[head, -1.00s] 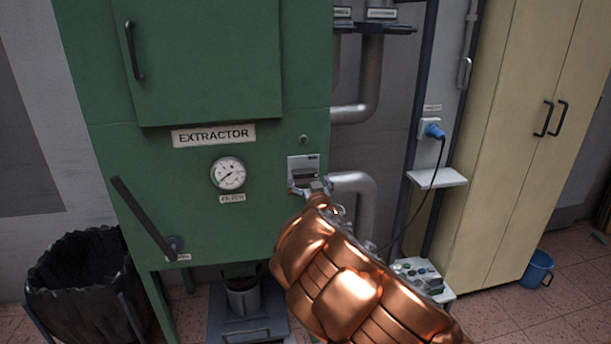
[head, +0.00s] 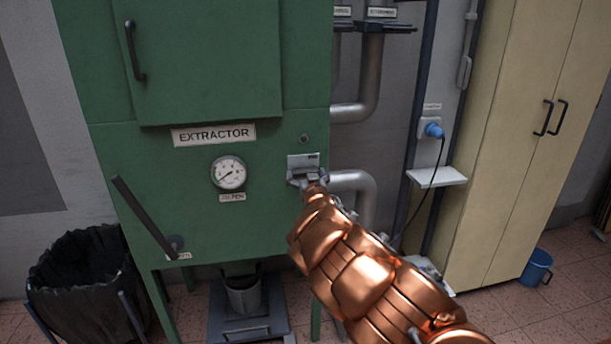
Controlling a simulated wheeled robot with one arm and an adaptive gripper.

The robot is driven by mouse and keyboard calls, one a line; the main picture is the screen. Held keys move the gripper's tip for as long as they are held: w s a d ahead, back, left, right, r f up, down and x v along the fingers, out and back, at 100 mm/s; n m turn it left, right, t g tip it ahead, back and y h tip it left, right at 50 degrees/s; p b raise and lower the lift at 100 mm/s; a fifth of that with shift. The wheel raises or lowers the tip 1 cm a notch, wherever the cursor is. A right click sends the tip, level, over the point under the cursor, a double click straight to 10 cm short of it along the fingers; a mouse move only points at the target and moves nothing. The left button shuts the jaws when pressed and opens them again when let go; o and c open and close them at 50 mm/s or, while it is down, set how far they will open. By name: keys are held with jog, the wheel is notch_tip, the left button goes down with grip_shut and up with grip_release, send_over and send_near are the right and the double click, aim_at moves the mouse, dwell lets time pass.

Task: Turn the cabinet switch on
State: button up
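The green extractor cabinet (head: 120,215) carries a small grey metal switch plate (head: 303,161) on its front, at the right edge. My gripper (head: 308,180) is at the lower part of this plate, reached by my copper-coloured arm from the lower right. The gripper tip looks to be touching or very close to the plate; I cannot tell which. The gripper covers the lower part of the plate, and the switch's position is hidden. The fingers are too small and covered to tell open from shut.
A round gauge (head: 229,173) and a black lever (head: 146,215) are on the cabinet front. A grey pipe (head: 356,187) bends close to the right of my gripper. A black-lined bin (head: 85,285) stands at left, a cream cupboard (head: 500,150) at right.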

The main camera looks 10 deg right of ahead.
jog(key=c, duration=0.9)
